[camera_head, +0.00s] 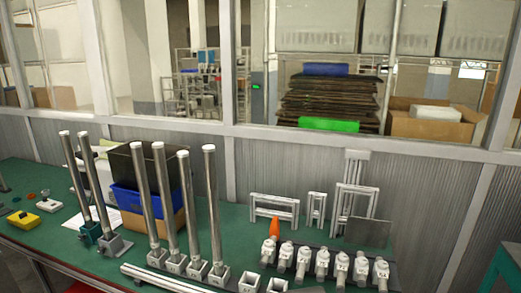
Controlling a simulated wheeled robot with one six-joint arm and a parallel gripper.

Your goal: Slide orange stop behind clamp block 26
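An orange piece (275,228), which looks like the orange stop, stands upright on the green bench behind the left end of a row of white clamp-like blocks (322,262). Another row of grey blocks (197,269) stands in front and to the left; several hold tall metal poles, and the right-hand blocks (248,283) are without poles. Labels on the blocks are too small to read, so I cannot tell which is clamp block 26. My gripper is not in view.
Tall poles (211,205) rise from the left-middle of the green bench (110,268). Blue and brown boxes (172,218) stand behind them. Metal frames (274,206) stand at the back, with a dark panel (367,232) on the right. A yellow item (24,220) lies far left.

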